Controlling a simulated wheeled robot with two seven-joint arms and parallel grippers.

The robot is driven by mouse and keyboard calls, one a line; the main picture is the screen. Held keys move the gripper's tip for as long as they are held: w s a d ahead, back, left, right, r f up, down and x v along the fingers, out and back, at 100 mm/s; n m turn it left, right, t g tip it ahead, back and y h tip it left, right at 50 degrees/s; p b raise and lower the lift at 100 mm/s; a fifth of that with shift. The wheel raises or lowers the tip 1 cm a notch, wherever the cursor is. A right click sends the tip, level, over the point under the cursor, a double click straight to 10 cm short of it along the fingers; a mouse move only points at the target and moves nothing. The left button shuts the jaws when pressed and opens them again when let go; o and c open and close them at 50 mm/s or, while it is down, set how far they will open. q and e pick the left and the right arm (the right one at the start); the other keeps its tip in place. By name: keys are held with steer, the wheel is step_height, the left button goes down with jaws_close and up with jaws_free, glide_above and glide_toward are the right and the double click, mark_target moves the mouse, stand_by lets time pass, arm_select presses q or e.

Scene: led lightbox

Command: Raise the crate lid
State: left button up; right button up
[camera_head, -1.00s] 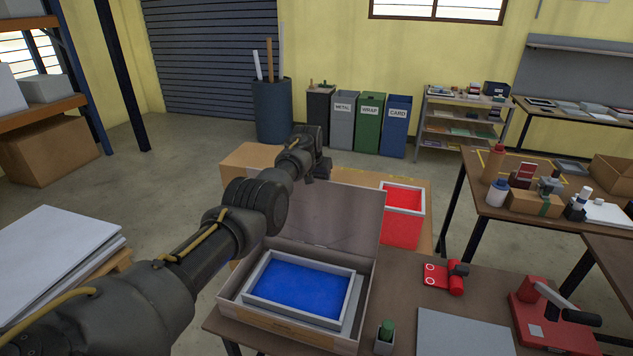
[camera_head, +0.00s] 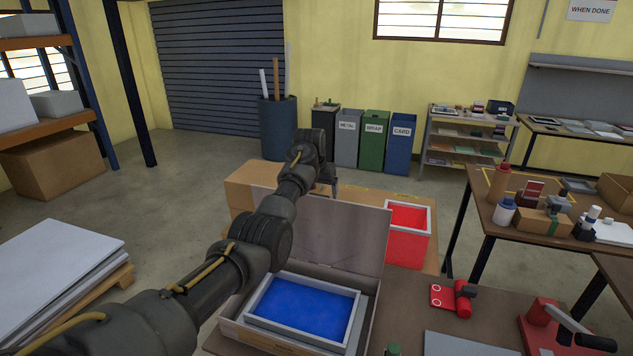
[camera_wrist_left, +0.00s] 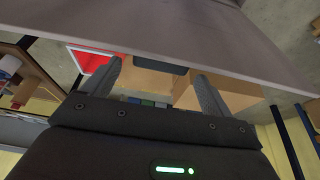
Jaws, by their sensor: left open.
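The crate (camera_head: 283,340) is a low, light brown box at the table's front left edge, with a blue-floored grey tray (camera_head: 303,306) inside. Its grey-brown lid (camera_head: 335,238) stands raised along the crate's far side. In the left wrist view the lid (camera_wrist_left: 190,35) spans the top of the picture as a broad dark panel. My left arm reaches across the crate's left part and hides some of the lid. My left gripper (camera_head: 325,183) is past the lid's top edge; its fingers (camera_wrist_left: 164,84) are apart with nothing between them. Whether it touches the lid cannot be told.
A red bin (camera_head: 408,236) and a cardboard box (camera_head: 245,190) stand behind the crate. A red clamp-like tool (camera_head: 453,298) and a red lever press (camera_head: 556,330) sit at the right of the table. White sheets (camera_head: 55,270) are stacked at left.

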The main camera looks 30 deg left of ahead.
arm_select(q)
steer(key=b+v, duration=0.1)
steer(key=v, duration=0.3)
steer(key=shift+s+r, duration=0.25)
steer(key=shift+r, duration=0.3)
steer(key=shift+f, duration=0.1)
